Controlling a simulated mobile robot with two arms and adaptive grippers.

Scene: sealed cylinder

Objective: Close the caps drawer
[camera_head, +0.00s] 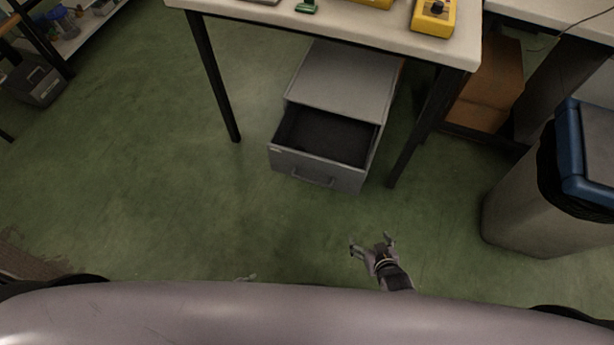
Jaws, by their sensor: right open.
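The caps drawer (316,166) is the grey drawer of a low metal cabinet (343,77) under the table. It is pulled out toward me, and its dark inside looks empty. A handle (312,181) is on its front face. My right gripper (372,243) is open and empty, in front of the drawer and a little to its right, apart from it.
The white table (330,26) stands over the cabinet, with a black leg (216,85) on each side. A bin with a blue rim (525,195) stands at the right. Green floor (150,180) is clear at the left and before the drawer.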

